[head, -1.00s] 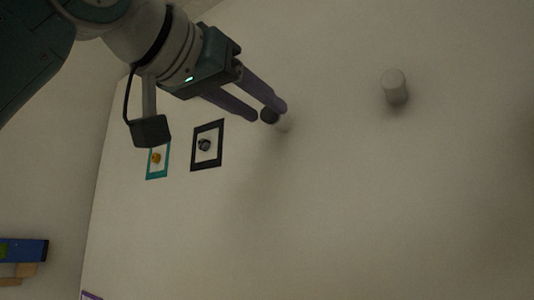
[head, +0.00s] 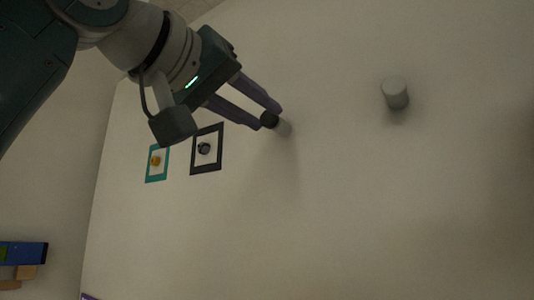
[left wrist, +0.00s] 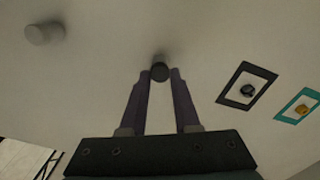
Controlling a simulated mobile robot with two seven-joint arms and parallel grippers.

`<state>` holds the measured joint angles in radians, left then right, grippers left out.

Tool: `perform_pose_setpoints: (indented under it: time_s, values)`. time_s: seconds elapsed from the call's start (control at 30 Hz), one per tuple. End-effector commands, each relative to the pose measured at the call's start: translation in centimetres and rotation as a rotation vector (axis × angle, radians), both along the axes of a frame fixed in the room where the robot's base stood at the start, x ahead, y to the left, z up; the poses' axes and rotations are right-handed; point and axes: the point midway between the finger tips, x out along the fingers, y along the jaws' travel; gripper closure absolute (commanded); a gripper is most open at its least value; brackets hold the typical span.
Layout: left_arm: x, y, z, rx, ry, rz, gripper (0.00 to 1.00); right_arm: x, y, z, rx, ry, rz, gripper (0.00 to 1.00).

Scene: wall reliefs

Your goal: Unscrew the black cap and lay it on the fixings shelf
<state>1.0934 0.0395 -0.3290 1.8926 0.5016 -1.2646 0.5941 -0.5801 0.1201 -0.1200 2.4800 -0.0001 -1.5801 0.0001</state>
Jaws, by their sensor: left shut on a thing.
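The black cap (head: 269,120) sits on the end of a short pale stub (head: 285,128) that stands out from the wall. It shows as a dark round thing in the left wrist view (left wrist: 160,72). My left gripper (head: 270,118) has its two long purple-grey fingers on either side of the cap and is shut on it. The stub is mostly hidden behind the cap in the left wrist view. My right gripper is not in view. I cannot make out the fixings shelf for certain.
A bare pale peg (head: 395,93) stands out from the wall to the right. A black frame (head: 193,160) around a dark knob and a teal frame (head: 148,165) around a yellow knob are left of the cap. A blue block (head: 22,252) is at lower left. The wall below is clear.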

Motion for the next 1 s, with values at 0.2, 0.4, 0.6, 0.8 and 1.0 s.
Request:
perform_pose_setpoints:
  time_s: [0.2,0.4,0.6,0.8,1.0]
  values:
    - [0.1,0.1,-0.1,-0.007,0.007,0.003,1.0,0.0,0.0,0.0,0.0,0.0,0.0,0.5]
    - [0.0,0.0,0.2,-0.221,0.161,-0.002,1.0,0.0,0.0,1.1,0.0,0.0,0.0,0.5]
    - [0.0,0.2,-0.1,-0.377,0.271,0.002,1.0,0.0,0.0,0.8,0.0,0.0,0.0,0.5]
    - [0.0,0.2,-0.1,-0.38,0.273,0.003,1.0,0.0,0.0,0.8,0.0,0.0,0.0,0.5]
    - [-0.1,0.1,-0.1,-0.65,0.466,-0.002,1.0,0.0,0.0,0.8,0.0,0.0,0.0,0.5]
